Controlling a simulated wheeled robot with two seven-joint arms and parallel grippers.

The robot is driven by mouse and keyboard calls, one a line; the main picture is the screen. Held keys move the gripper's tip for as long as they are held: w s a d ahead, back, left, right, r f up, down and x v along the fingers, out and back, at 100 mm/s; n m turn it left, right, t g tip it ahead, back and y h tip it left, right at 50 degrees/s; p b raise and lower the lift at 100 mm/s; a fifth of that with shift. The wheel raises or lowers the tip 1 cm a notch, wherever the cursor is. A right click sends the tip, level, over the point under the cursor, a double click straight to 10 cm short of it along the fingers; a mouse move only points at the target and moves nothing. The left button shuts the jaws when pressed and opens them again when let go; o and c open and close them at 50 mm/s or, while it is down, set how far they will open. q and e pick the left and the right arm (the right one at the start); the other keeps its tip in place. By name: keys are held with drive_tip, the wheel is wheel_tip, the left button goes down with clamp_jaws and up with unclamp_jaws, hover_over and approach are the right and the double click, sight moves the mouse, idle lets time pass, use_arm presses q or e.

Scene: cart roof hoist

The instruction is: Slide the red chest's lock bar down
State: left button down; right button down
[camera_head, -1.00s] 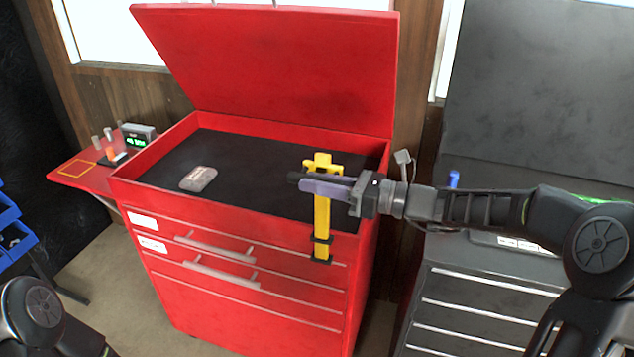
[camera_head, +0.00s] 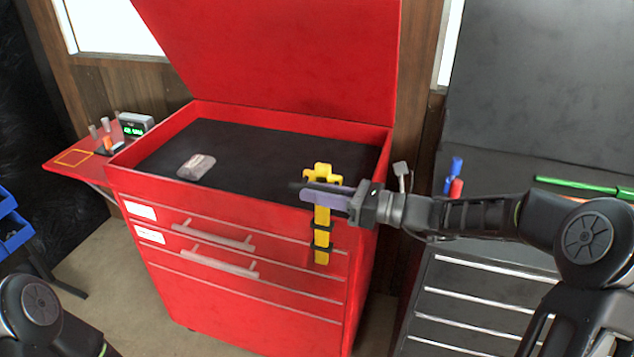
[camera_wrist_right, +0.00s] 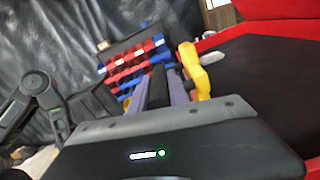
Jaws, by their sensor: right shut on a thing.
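The red chest (camera_head: 230,287) stands in the middle with its lid raised and a dark top tray. The yellow lock bar (camera_head: 322,215) is upright on its front right side and runs through black brackets (camera_head: 321,228). Its wide cross-shaped top is a little above the tray's front rim, and its lower end sticks out below the lower bracket. My right gripper (camera_head: 322,196) reaches in from the right and is shut on the bar just below its top. In the right wrist view the yellow top (camera_wrist_right: 195,70) shows beside the purple fingers. My left gripper is out of view.
A small pale object (camera_head: 197,167) lies in the tray. A dark cabinet (camera_head: 480,300) with pens stands at the right, under my right arm. A red side shelf (camera_head: 70,165) with a small display is at the left. Blue bins (camera_head: 14,232) are at the far left.

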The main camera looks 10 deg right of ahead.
sight(318, 235)
wheel_tip(318, 235, down, 12)
drive_tip(key=b, duration=0.5)
drive_tip(key=c, duration=1.5)
unclamp_jaws()
drive_tip(key=shift+c, duration=0.2)
drive_tip(key=shift+d, duration=0.1)
drive_tip(key=b+v, duration=0.1)
drive_tip(key=v, duration=0.6)
drive_tip(key=shift+s+d, duration=0.25)
drive_tip(key=shift+d, duration=0.05)
drive_tip(key=shift+o, duration=0.3)
